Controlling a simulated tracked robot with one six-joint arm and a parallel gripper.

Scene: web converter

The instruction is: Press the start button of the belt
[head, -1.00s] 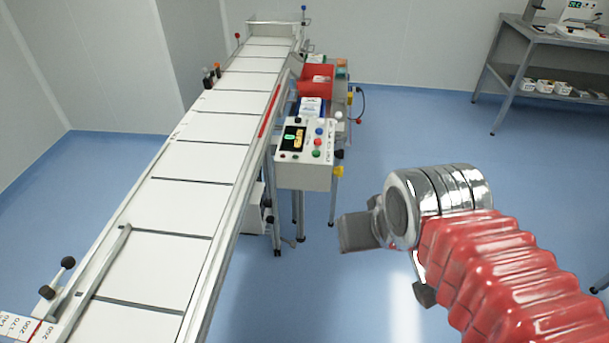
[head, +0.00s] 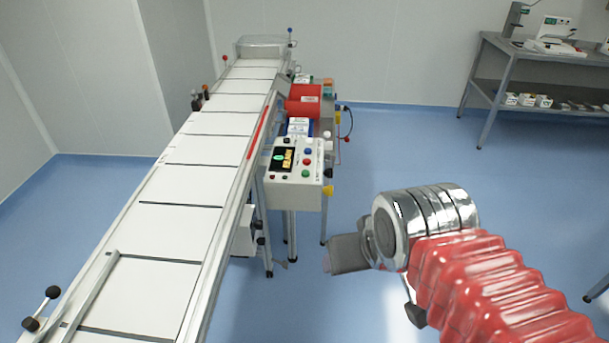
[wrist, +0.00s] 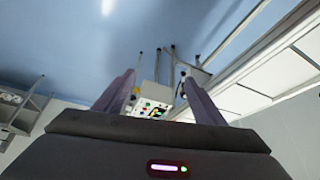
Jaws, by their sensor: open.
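The white control box (head: 296,190) stands on the right side of the long white belt (head: 175,220) in the head view. Its top panel carries a small dark display (head: 284,159), a green button (head: 305,173), a red button (head: 306,161) and a blue button (head: 307,150). Labels are too small to read. My gripper (head: 332,262) is in front of the box and to its right, apart from it. In the wrist view my gripper (wrist: 159,77) is open and empty, and the control box (wrist: 152,105) shows at a distance between its fingers.
A yellow knob (head: 327,191) sticks out at the box's right. A grey bench (head: 480,85) with equipment stands at the back right. The blue floor (head: 400,150) between is clear.

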